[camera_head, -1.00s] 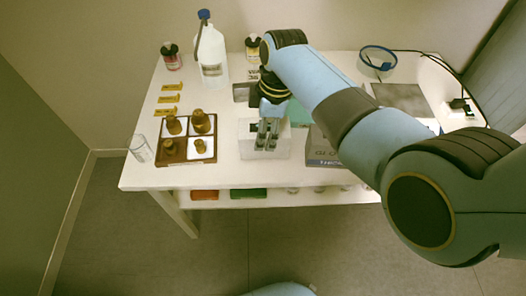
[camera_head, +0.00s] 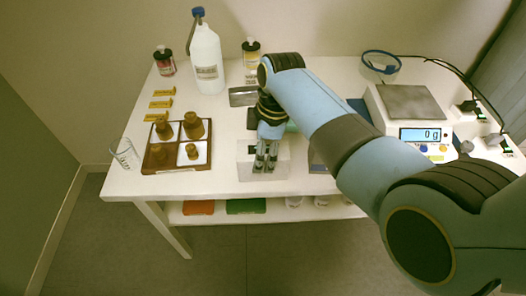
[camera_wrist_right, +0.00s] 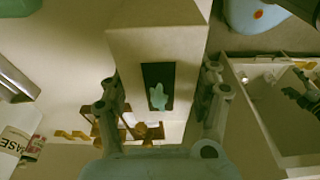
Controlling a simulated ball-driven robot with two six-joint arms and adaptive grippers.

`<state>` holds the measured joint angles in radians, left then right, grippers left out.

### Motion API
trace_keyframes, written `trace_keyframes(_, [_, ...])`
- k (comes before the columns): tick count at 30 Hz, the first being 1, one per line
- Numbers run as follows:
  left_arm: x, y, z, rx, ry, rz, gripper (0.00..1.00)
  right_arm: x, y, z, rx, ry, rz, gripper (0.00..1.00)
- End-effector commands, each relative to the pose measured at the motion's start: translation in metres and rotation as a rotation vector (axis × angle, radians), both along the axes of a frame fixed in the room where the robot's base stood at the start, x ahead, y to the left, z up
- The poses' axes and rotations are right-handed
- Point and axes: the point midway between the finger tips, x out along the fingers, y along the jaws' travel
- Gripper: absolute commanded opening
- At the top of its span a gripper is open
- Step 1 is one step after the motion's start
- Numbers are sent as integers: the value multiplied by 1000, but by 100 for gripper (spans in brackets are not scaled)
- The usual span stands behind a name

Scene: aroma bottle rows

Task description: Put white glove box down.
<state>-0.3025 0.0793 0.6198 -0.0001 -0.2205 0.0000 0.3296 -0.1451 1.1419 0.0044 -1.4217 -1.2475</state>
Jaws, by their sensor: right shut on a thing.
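The white glove box (camera_head: 246,171) is at the front middle of the table in the head view, to the right of the brown tray. My right gripper (camera_head: 265,165) is over it with its fingers pointing down. In the right wrist view, the pale box (camera_wrist_right: 158,42) stands between the two fingers of my right gripper (camera_wrist_right: 160,105), which is shut on it. A dark opening in the box shows a teal glove. I cannot tell whether its underside touches the table. My left gripper is not in view.
The brown tray (camera_head: 178,169) holds several brown pieces, and a clear beaker (camera_head: 125,152) stands left of it. A white jug (camera_head: 207,60) and dark-capped bottles are behind. A scale (camera_head: 420,120) reads 0 g at right. A grey box (camera_head: 317,163) is mostly hidden behind my arm.

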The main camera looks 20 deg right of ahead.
Motion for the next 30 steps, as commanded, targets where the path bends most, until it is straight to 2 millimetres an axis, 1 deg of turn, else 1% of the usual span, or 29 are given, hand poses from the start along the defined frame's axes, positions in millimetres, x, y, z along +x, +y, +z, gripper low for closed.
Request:
trace_keyframes(1, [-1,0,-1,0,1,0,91,0,0,-2,0,0,0,22])
trace_keyframes(2, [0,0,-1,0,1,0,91,0,0,-3,0,1,0,64])
trace_keyframes(7, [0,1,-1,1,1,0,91,0,0,-2,0,0,0,86])
trace_keyframes(8, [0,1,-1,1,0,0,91,0,0,-2,0,0,0,87])
trace_keyframes(15, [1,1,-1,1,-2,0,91,0,0,-2,0,0,0,87])
trace_keyframes(17, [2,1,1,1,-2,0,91,0,0,1,0,-1,0,87])
trace_keyframes(19, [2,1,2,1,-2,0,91,1,-1,8,0,-3,0,87])
trace_keyframes(23, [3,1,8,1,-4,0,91,0,-4,32,0,-4,-1,87])
trace_keyframes(30, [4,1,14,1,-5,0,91,-2,-12,85,0,-4,-1,87])
